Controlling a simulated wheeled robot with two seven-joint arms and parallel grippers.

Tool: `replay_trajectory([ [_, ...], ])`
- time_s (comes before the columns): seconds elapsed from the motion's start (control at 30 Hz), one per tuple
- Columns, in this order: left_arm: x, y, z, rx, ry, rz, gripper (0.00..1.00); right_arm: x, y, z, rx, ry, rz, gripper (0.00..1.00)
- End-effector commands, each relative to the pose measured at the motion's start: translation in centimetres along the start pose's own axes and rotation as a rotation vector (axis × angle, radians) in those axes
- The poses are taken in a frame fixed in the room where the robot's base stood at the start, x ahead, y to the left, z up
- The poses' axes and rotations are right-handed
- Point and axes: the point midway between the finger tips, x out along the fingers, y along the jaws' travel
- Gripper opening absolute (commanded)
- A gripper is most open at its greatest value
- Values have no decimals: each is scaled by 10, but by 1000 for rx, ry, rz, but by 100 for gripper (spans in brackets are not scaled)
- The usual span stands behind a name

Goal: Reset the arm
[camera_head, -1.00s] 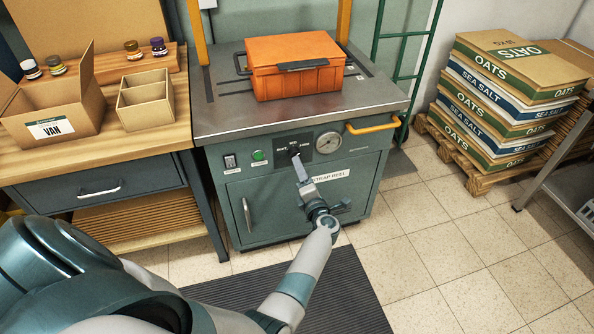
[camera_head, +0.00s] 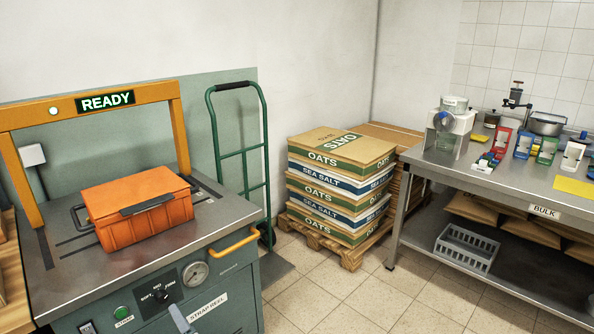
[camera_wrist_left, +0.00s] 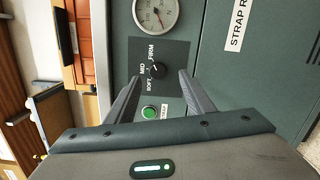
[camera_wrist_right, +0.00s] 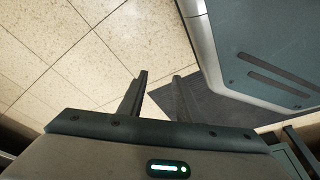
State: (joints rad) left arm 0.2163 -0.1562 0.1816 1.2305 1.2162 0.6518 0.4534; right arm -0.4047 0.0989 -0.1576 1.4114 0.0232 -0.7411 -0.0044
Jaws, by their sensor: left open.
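My left gripper (camera_wrist_left: 160,76) is open in the left wrist view. Its two fingers point at the strap machine's front panel, on either side of the dark SOFT/MID/FIRM knob (camera_wrist_left: 157,70); nothing shows between them, and I cannot tell any contact. In the head view only a grey tip of this gripper (camera_head: 182,320) shows at the bottom edge, below the knob (camera_head: 162,295); the rest of the arm is out of frame. My right gripper (camera_wrist_right: 160,77) shows only in the right wrist view, its fingers apart and empty above the tiled floor.
The strap machine (camera_head: 225,212) carries an orange case (camera_head: 140,225) under a yellow arch with a READY sign (camera_head: 107,101). A steel bench (camera_head: 480,185) is at right.

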Motion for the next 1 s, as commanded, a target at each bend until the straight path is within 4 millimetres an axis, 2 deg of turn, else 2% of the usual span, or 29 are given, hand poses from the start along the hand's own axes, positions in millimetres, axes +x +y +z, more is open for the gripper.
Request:
replay_trajectory([
  [0.17, -37, -35, 11, 304, -223, -18, 48, 0, -10, 5, -2, 21, -11, 31],
  [0.3, -94, -90, 15, 648, -482, -54, 48, -1, -14, -4, -5, 63, -14, 31],
  [0.47, -169, -157, -4, 999, -751, -105, 48, -2, -17, -12, -9, 106, -17, 31],
  [0.57, -214, -194, -28, 1191, -903, -138, 48, -3, -19, -17, -10, 130, -19, 31],
  [0.7, -278, -238, -73, 1439, -1105, -185, 48, -4, -22, -22, -13, 159, -21, 31],
  [0.9, -358, -280, -152, 1750, -1368, -247, 48, -6, -26, -30, -16, 198, -25, 31],
  [1.0, -386, -290, -186, 1866, -1467, -268, 48, -7, -28, -32, -17, 213, -27, 31],
])
